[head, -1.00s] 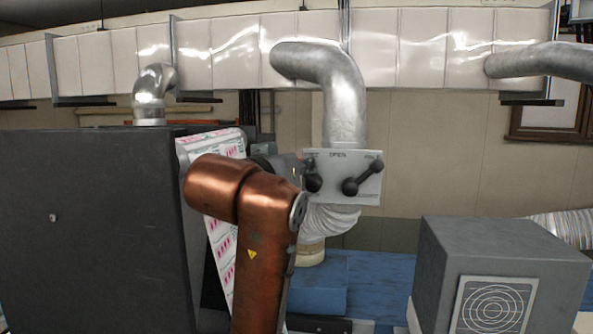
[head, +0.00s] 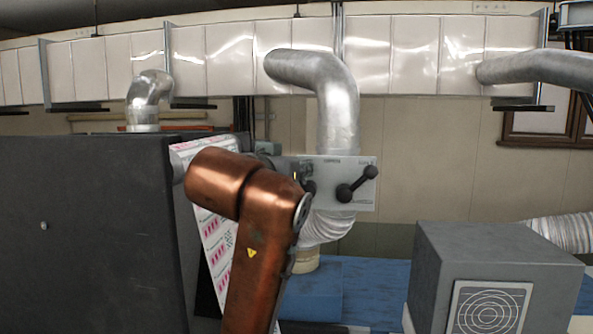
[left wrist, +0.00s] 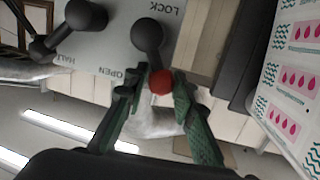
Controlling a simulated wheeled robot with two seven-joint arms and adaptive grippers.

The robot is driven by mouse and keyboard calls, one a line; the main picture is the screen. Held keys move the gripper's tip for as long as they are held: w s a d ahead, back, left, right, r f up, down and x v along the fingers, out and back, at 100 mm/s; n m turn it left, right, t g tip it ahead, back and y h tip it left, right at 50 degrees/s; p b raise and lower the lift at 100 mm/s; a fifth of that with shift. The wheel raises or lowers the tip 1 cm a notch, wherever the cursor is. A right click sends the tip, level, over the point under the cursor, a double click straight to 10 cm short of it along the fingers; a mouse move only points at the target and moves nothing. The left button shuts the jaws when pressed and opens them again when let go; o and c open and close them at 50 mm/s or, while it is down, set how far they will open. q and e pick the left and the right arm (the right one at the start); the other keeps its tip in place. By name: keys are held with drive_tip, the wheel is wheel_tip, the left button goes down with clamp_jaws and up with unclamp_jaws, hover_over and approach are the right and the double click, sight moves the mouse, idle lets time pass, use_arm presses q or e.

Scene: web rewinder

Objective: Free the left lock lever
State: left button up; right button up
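A pale plate (head: 330,200) with OPEN, HALF and LOCK lettering carries two dark levers. The left lever (head: 309,187) is partly hidden by my copper arm in the head view. In the left wrist view, where the plate (left wrist: 110,50) appears upside down, this lever has a black hub (left wrist: 147,35) and a red knob (left wrist: 160,82). The right lever (head: 357,185) is black and slanted, and also shows in the left wrist view (left wrist: 84,15). My left gripper (left wrist: 158,82) has its green fingers apart, one on each side of the red knob; firm contact is not visible. My right gripper is out of view.
A large dark cabinet (head: 80,230) stands at left, with a printed web (head: 212,240) beside it. A silver duct (head: 337,110) drops behind the plate. A grey box (head: 490,260) stands at right. Blue surface (head: 375,285) shows between.

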use_arm(q)
drive_tip(key=o, duration=0.3)
drive_tip(key=shift+f, duration=0.15)
drive_tip(key=shift+o, duration=0.2)
drive_tip(key=v, duration=1.2)
drive_tip(key=shift+w, duration=0.1)
